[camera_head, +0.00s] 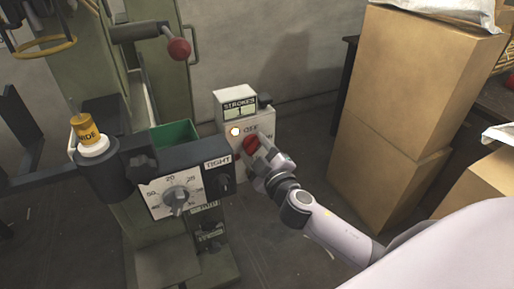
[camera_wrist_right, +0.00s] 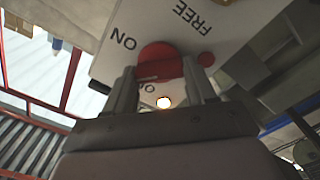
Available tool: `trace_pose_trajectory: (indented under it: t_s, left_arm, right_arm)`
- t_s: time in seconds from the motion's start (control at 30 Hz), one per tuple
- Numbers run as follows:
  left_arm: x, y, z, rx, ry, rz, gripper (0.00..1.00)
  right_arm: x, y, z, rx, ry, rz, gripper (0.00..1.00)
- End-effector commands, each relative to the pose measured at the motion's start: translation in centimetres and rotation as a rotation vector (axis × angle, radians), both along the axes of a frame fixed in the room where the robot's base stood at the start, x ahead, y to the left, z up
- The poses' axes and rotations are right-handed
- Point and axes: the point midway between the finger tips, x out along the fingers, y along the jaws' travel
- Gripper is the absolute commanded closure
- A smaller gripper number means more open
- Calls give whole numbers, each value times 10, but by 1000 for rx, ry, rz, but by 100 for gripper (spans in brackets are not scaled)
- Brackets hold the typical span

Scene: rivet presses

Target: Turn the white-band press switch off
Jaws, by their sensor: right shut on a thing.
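The switch is a round red knob (camera_head: 250,144) on the front of a pale box with a STROKES counter (camera_head: 239,108). My right gripper (camera_head: 257,149) reaches it from the lower right and is shut on the knob. In the right wrist view the red knob (camera_wrist_right: 159,62) sits between the two fingers (camera_wrist_right: 160,82), which hide part of it. ON and FREE labels show beside it there. An OFF label is above the knob in the head view. A round lamp (camera_head: 235,132) on the box glows. Which label the knob points to is unclear. My left gripper is not in view.
A green press stands left, with a white ring (camera_head: 93,146) under a yellow cap (camera_head: 85,128), a dial (camera_head: 177,198) and a red-balled lever (camera_head: 178,49). Stacked cardboard boxes (camera_head: 400,110) stand right. Bare floor lies between the control box and the cardboard.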

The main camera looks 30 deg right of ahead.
Motion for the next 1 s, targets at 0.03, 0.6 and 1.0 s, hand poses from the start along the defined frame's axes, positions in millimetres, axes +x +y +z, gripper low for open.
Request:
trace_pose_trajectory:
  t_s: [0.03, 0.6, 1.0]
  left_arm:
    - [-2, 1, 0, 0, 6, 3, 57]
    - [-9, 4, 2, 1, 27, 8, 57]
    - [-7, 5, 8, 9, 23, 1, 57]
  right_arm:
    - [0, 0, 1, -43, 4, -1, 75]
    - [0, 1, -1, -555, 33, 0, 75]
    - [0, 1, -3, -754, 44, 1, 75]
